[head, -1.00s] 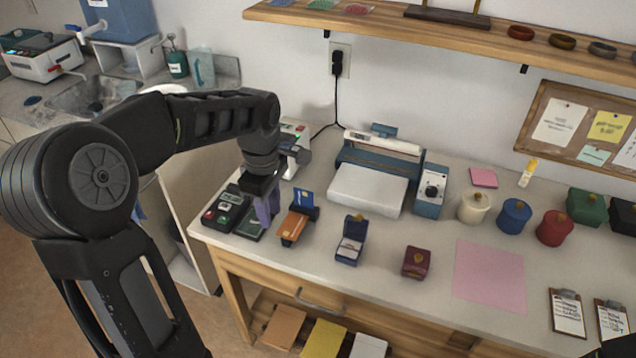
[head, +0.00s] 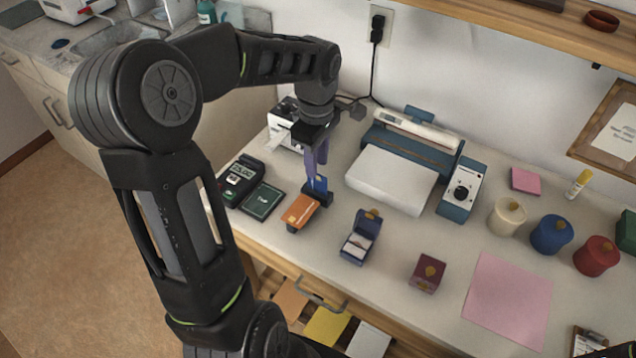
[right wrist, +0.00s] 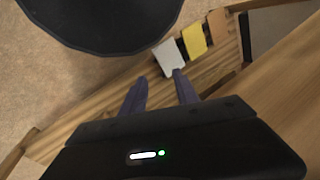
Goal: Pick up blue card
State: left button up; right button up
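The blue card (head: 319,184) stands upright in a small dark holder (head: 318,197), behind an orange card (head: 300,210) that lies tilted on a dark stand. My left gripper (head: 316,168) points down right at the blue card, with its purple fingers over the card's upper part. The fingers overlap in this view, so I cannot tell whether they are closed on the card. The card still appears to be in its holder. My right gripper (right wrist: 158,76) shows in the right wrist view, with its two fingers apart and nothing between them.
A card terminal (head: 241,178) and a dark green-screened pad (head: 262,201) lie left of the cards. An open blue ring box (head: 360,243), a maroon box (head: 428,273) and a laminator-like machine (head: 392,178) stand to the right. A pink sheet (head: 508,298) lies flat.

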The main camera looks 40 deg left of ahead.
aim_at(317, 179)
pick_arm(q)
jog(key=shift+f, duration=0.6)
jog(key=shift+f+p, duration=0.5)
jog(key=shift+f, duration=2.1)
grip_shut()
